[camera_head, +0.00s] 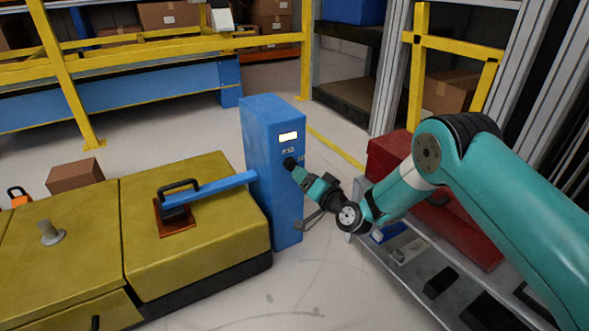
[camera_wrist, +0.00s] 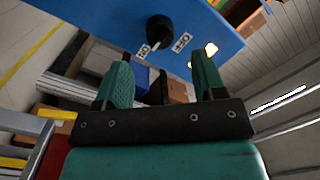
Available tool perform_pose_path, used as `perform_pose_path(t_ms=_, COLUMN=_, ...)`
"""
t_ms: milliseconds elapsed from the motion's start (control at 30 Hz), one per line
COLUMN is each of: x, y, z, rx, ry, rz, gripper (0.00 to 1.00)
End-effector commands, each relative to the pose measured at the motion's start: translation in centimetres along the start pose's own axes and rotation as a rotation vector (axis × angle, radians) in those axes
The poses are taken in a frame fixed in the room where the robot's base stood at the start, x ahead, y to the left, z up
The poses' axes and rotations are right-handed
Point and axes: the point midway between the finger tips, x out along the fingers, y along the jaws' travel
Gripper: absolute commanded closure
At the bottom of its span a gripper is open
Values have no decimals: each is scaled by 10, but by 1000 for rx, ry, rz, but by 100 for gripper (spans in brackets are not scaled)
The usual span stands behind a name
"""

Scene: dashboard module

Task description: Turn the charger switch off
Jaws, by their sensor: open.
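The charger is a blue upright box (camera_head: 272,150) with a lit display on its face. The knob lies just beyond the fingertips, roughly in line with the gap, and looks not gripped. In the head view, my gripper (camera_head: 296,169) is close against the charger's face and partly covers the knob.
A blue arm runs from the charger to a plug-like block with a black handle (camera_head: 178,190) on the yellow vehicle (camera_head: 205,235). A red box (camera_head: 390,155) and a grey shelf with small items stand at the right. Yellow railings (camera_head: 150,50) are behind. Floor before the charger is clear.

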Motion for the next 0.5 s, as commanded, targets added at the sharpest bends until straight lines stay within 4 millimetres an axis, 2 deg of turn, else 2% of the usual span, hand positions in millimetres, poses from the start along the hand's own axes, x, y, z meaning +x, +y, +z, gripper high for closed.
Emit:
perform_pose_path(t_ms=100, x=22, y=1, z=2, rx=-5, ry=1, rz=-6, gripper=37)
perform_pose_path(t_ms=300, x=50, y=2, z=2, rx=-2, ry=0, rz=-3, gripper=37)
perform_pose_path(t_ms=500, x=61, y=0, z=0, rx=1, ry=1, rz=1, gripper=37)
